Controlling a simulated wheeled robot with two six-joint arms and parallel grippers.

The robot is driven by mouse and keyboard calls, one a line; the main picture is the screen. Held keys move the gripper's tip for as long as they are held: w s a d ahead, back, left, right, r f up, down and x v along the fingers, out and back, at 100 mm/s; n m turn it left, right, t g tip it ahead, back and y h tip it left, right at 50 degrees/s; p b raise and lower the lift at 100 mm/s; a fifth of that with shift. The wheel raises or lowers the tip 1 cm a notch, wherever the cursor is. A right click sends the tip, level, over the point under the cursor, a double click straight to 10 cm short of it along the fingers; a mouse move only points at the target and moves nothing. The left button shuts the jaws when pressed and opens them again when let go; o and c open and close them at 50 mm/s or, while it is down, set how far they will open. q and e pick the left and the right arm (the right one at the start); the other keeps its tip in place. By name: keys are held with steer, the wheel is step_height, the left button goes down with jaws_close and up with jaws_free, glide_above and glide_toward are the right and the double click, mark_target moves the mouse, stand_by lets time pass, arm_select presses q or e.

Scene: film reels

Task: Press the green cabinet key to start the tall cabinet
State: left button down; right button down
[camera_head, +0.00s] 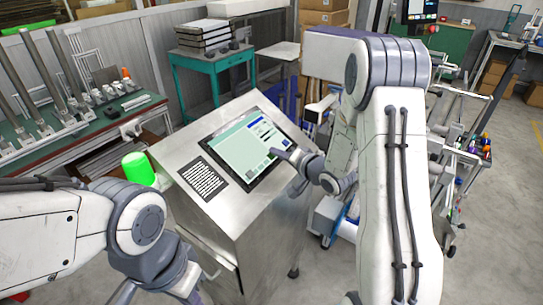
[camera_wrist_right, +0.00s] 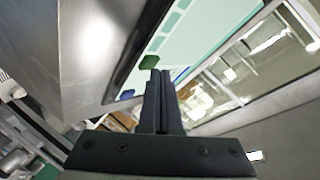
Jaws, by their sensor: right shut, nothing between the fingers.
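A steel cabinet (camera_head: 215,215) stands in front of me with a tilted touch screen (camera_head: 228,150) on its sloped top. The screen has a pale green panel and blue and white fields. In the right wrist view a dark green key (camera_wrist_right: 149,62) shows on the screen just beyond my fingertips; I cannot tell if they touch it. My right gripper (camera_head: 275,152), also in the right wrist view (camera_wrist_right: 161,75), is shut and empty, its tips at the screen's lower right. My left arm enters at lower left; its fingers are out of view.
A bright green cylinder (camera_head: 138,169) stands left of the cabinet. A printed dark label (camera_head: 203,178) is beside the screen. A green bench (camera_head: 75,140) with metal posts is at left, a teal table (camera_head: 213,65) behind. Carts with parts stand at right. Grey floor is open at far right.

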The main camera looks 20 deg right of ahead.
steer(key=shift+w+a+f+b, duration=0.15)
steer(key=shift+f+b, duration=0.15)
steer(key=shift+f, duration=0.1)
stand_by(0.4)
steer(key=shift+r, duration=0.1)
steer(key=shift+s+d+r+p, duration=0.25)
steer(key=shift+s+r+p, duration=0.1)
steer(key=shift+r+p, duration=0.4)
steer(key=r+p, duration=0.1)
steer(key=s+d+r+p, duration=0.1)
steer(key=s+r+p, duration=0.1)
steer(key=r+p, duration=0.1)
steer(key=shift+d+r, duration=0.1)
steer(key=shift+d, duration=0.2)
stand_by(0.3)
stand_by(0.5)
